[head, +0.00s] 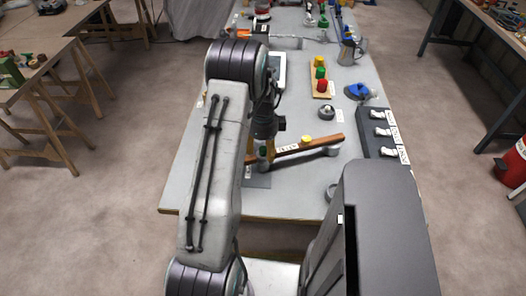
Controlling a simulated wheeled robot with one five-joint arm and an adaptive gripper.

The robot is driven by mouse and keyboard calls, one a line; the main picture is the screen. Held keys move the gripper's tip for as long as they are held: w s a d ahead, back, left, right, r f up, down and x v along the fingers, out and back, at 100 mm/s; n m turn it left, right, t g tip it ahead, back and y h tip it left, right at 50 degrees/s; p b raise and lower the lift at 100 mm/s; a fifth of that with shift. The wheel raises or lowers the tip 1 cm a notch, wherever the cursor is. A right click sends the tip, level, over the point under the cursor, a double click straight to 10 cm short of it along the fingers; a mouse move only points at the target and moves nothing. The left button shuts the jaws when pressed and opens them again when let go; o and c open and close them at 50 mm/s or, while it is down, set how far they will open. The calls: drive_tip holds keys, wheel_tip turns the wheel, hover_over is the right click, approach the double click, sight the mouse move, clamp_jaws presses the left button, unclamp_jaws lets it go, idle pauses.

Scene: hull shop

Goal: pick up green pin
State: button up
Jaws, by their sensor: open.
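My gripper (262,158) is low over the near left part of the grey table, beside a brown wooden bar. My arm covers much of it, but its jaws are open. A small green piece (264,151), which looks like a green pin, shows between or just behind the fingers; I cannot tell whether they touch it. Another green piece (320,73) stands on a small wooden board (328,93) farther back, between a yellow piece (319,61) and a red one (322,86).
The wooden bar (328,141) with a yellow piece (305,139) lies right of my gripper. A dark panel with white switches (381,132) is at the right edge. A blue tool (358,91) and metal jug (347,54) stand farther back.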

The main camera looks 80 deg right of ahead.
drive_tip(key=shift+f, duration=0.25)
drive_tip(key=shift+o, duration=0.3)
clamp_jaws()
